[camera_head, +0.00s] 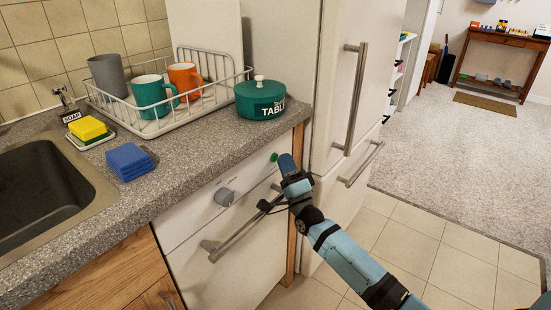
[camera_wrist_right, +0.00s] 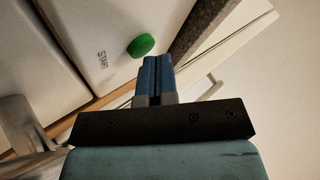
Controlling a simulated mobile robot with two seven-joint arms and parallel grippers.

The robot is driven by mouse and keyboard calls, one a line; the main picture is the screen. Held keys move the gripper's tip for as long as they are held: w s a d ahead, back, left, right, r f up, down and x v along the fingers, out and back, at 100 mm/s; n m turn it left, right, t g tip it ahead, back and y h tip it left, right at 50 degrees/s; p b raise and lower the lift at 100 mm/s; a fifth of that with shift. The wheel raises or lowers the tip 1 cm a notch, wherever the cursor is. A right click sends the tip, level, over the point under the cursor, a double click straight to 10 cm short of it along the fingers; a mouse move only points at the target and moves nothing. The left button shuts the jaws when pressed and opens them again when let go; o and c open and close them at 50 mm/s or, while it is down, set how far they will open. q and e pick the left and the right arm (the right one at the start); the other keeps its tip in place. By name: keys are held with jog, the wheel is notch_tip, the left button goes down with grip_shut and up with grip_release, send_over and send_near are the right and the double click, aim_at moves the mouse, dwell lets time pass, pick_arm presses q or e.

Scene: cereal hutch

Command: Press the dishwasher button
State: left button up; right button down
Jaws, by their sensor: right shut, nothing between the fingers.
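My left gripper is not in view.
The counter (camera_head: 190,142) overhangs the panel. A green tin (camera_head: 260,99), a dish rack (camera_head: 150,127) with mugs, sponges and a sink (camera_head: 45,190) are on it. The white fridge (camera_head: 335,80) with long handles stands close at the right. Open floor (camera_head: 420,240) lies farther right.

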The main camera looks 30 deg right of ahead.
jog(key=shift+w+a, duration=0.2)
jog(key=shift+w, duration=0.05)
dwell(0.9)
jog(key=shift+s, duration=0.1)
jog(key=shift+s+f, duration=0.4)
jog(key=shift+s+d, duration=0.1)
jog(key=shift+d, duration=0.05)
jog(key=shift+s+d, duration=0.15)
jog(key=shift+s, duration=0.1)
jog(key=s, duration=0.1)
jog(key=s+d+p, duration=0.2)
jog(key=s, duration=0.1)
jog(key=shift+r, duration=0.15)
